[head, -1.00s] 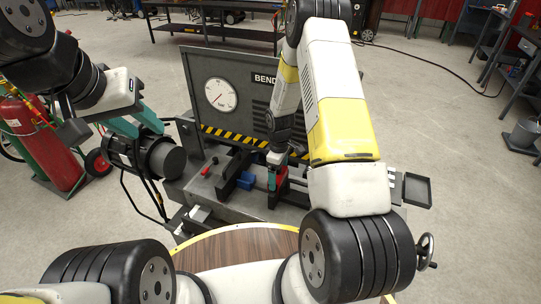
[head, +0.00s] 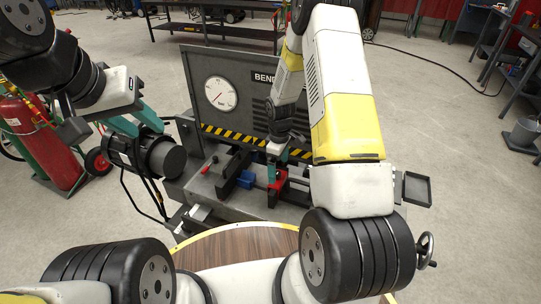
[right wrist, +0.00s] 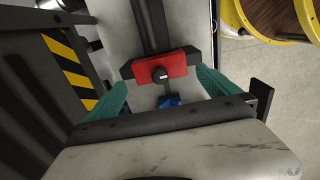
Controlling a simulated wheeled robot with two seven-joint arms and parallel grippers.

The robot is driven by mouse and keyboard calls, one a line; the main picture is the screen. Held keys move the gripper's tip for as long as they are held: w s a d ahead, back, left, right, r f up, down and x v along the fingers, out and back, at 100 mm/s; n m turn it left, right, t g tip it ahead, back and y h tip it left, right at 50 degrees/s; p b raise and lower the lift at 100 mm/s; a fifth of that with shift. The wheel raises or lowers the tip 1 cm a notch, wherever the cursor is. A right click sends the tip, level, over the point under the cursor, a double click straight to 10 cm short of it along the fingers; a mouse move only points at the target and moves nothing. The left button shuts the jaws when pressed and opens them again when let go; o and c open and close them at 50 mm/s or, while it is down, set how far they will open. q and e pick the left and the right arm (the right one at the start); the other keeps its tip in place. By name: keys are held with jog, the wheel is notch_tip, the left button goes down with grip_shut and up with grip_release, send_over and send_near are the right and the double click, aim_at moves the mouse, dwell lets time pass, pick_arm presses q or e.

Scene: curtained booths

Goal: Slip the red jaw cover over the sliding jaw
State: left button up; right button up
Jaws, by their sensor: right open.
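The red jaw cover (right wrist: 174,65) sits at the dark sliding jaw (right wrist: 127,71), whose ends show on both sides of it in the right wrist view. In the head view the cover (head: 281,182) is partly hidden by my right gripper; I cannot tell how far down it is seated. My right gripper (right wrist: 164,92) is open, its teal fingers apart on either side of the cover and clear of it. My left gripper (head: 133,119) is open and empty, its teal fingers apart, left of the bench machine.
A blue block (head: 245,179) lies near the jaw. A panel with a gauge (head: 221,94) stands behind the vise. A dark cylinder (head: 165,159) is near my left gripper. A small tray (head: 417,188) is at the right, and a handwheel (head: 426,250) below it.

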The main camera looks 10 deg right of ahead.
jog(key=shift+r, duration=1.65)
jog(key=shift+r, duration=0.1)
